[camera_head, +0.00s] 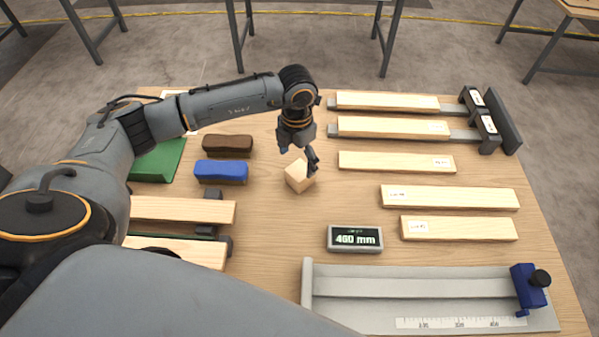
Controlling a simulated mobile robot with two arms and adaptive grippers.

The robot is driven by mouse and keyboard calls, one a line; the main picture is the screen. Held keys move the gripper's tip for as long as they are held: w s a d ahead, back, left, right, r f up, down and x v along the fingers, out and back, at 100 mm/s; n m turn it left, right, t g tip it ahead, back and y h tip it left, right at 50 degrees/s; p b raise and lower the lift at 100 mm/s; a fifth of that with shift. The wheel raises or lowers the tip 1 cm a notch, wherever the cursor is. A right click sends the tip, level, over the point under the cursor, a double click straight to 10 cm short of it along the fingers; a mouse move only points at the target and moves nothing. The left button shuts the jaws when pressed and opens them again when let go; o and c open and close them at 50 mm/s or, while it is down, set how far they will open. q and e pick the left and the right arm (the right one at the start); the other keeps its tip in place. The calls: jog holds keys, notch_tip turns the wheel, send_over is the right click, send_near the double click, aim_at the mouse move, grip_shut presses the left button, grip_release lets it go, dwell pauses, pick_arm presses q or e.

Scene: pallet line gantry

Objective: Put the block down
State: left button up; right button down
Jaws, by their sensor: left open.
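A small light wooden block (298,179) is near the middle of the wooden table, tilted or turned so that a corner faces me. My left gripper (299,158) is directly above it, pointing down, with its fingers open. One finger reaches down at the block's right side; I cannot tell whether it touches the block. I also cannot tell whether the block rests fully on the table. My right gripper is not in view.
A blue block (221,171) and a brown block (228,144) lie left of the gripper. Several wooden boards (396,162) lie to the right. Table (268,222) between is clear.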

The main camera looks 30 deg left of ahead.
aim_at(300, 170)
pick_arm(q)
jog(key=shift+d+f+p, duration=0.1)
jog(key=shift+f+p, duration=0.3)
jog(key=shift+f, duration=0.15)
jog(key=f, duration=0.1)
jog(key=f+p, duration=0.1)
jog(key=f, duration=0.1)
jog(key=shift+w+d+f+p, duration=0.1)
jog(key=shift+w+f+p, duration=0.15)
jog(key=shift+f+p, duration=0.15)
jog(key=shift+f, duration=0.4)
jog(key=shift+c, duration=0.2)
jog(key=c, duration=1.3)
